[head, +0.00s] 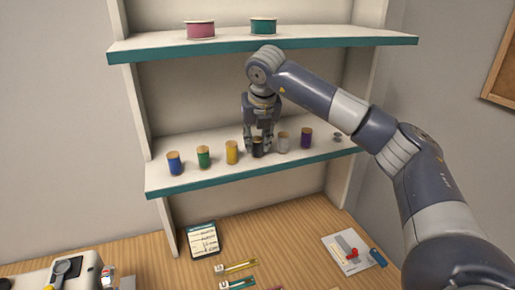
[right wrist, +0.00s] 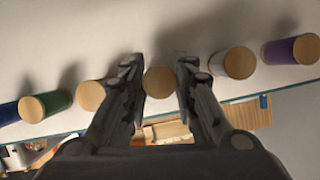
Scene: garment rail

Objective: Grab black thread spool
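The black thread spool (head: 257,148) stands upright on the lower shelf, between a yellow spool (head: 232,152) and a light grey or white spool (head: 284,143). My right gripper (head: 258,146) points down over the black spool. In the right wrist view, the black spool's round wooden top (right wrist: 160,82) sits between the two fingertips of my right gripper (right wrist: 160,75). The fingers are spread, with a small gap showing on each side of the spool top. My left gripper is in neither view.
Blue (head: 174,163), green (head: 204,157) and purple (head: 306,138) spools stand in the same row, with neighbours close to the fingers. The upper shelf (head: 330,41) overhangs and holds pink (head: 200,30) and teal (head: 263,26) ribbon spools. A wooden desk (head: 290,245) lies below.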

